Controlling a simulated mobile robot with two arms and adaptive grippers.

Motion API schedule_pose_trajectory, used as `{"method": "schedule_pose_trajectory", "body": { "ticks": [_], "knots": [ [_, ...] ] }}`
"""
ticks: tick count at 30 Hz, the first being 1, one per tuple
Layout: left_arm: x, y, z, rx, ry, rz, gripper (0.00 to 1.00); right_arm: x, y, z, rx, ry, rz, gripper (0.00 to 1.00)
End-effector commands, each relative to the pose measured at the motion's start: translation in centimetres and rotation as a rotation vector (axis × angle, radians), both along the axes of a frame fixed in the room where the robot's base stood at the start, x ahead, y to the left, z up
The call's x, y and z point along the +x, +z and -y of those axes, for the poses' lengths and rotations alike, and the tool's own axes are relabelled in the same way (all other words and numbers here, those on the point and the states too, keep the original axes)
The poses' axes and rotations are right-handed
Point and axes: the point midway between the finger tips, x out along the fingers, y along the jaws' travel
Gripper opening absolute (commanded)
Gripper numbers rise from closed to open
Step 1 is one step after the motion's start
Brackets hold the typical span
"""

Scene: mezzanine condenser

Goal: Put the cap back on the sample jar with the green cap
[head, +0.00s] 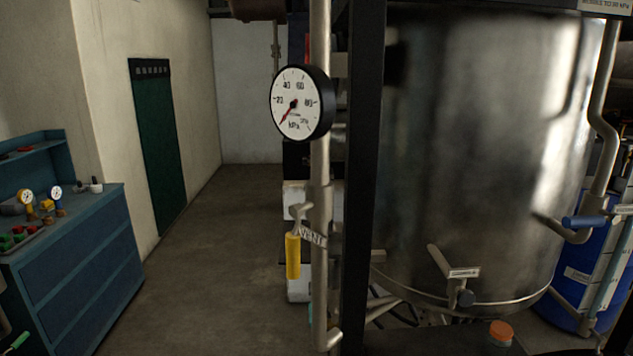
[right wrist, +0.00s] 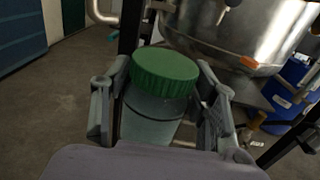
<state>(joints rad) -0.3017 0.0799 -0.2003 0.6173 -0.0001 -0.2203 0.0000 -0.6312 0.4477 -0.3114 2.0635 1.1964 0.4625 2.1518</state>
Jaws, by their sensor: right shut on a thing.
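The sample jar (right wrist: 150,128) with the green cap (right wrist: 165,70) is between the fingers of my right gripper (right wrist: 160,95) in the right wrist view. The jar's body is pale and translucent. The ribbed green cap sits at the jar's top end; I cannot tell whether it is screwed down. The right gripper is shut on the jar, with one finger on each side of it. The jar's lower part is hidden behind my wrist. Neither gripper nor this jar shows in the head view.
A steel tank (head: 470,150) fills the right, with a dark post and a gauge (head: 300,103) before it. An orange cap (head: 501,333) shows low in front. A blue drum (head: 580,275) stands at right. A blue cabinet (head: 75,260) is at left; the floor between is clear.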

Motion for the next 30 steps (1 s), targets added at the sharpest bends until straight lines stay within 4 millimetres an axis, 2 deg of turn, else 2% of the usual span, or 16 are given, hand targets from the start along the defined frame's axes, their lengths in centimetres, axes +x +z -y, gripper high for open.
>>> {"method": "schedule_pose_trajectory", "body": {
  "ticks": [10, 15, 21, 27, 30],
  "knots": [
    [0.0, 0.0, 0.0, 0.0, 0.0, 0.0, 0.69, 0.0, -0.1, 1.8, -0.006, 0.127, 0.0, 0.04],
    [0.2, 0.0, 0.0, 0.0, 0.0, 0.003, 0.69, -1.0, 2.8, -0.9, 0.002, 0.242, 0.003, 0.04],
    [0.4, 0.1, 0.0, -0.001, 0.0, 0.007, 0.69, -2.3, 5.3, -3.3, -0.002, 0.367, 0.002, 0.04],
    [0.4, 0.1, 0.0, -0.001, 0.0, 0.007, 0.69, -3.5, 7.3, -4.3, -0.002, 0.433, 0.001, 0.04],
    [0.4, 0.0, 0.0, -0.001, 0.0, 0.007, 0.69, -3.5, 7.8, -4.2, 0.006, 0.402, 0.002, 0.04]
  ]
}}
